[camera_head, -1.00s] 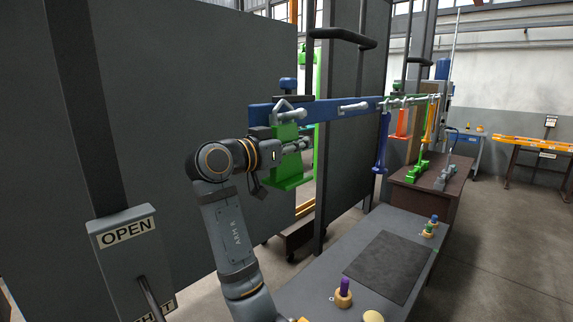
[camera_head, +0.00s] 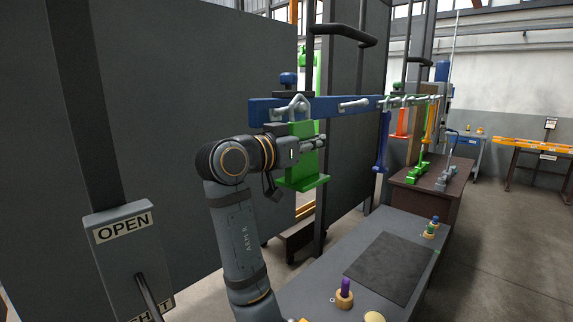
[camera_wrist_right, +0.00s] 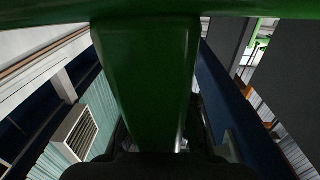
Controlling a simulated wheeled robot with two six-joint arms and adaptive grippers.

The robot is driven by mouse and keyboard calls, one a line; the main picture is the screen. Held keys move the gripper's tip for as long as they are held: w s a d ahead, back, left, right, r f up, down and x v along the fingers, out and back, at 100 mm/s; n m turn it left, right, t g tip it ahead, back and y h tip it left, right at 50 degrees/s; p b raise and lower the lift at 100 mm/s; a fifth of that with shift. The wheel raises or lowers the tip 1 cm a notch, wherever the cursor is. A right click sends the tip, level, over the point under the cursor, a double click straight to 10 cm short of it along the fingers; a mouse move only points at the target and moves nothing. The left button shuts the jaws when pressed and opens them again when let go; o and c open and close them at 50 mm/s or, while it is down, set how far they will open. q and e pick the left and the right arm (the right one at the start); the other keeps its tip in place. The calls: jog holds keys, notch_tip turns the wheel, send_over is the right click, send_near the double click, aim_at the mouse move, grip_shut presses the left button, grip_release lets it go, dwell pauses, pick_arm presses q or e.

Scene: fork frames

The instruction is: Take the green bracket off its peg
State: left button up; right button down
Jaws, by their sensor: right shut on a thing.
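The green bracket (camera_head: 301,176) hangs in front of the near left end of the blue rail (camera_head: 262,110) in the head view. A metal ring (camera_head: 299,104) at its top is in front of the rail; I cannot tell whether the ring is still around its peg. My right gripper (camera_head: 314,144) is shut on the bracket's upright plate. In the right wrist view, the green bracket (camera_wrist_right: 152,75) fills the middle and top, very close to the camera. My left gripper is not in view.
A blue bracket (camera_head: 382,140) and orange ones (camera_head: 403,122) hang farther along the rail. Dark panels (camera_head: 200,90) stand behind. A bench (camera_head: 350,245) with a dark mat (camera_head: 388,268) and small pegs stands below right. A box marked OPEN (camera_head: 122,228) is at left.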

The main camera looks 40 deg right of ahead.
jog(key=shift+s+d+b, duration=0.15)
jog(key=shift+s+b, duration=0.25)
jog(key=shift+s, duration=0.95)
jog(key=shift+s+d+b, duration=0.1)
jog(key=shift+s+b, duration=0.3)
jog(key=shift+s, duration=0.9)
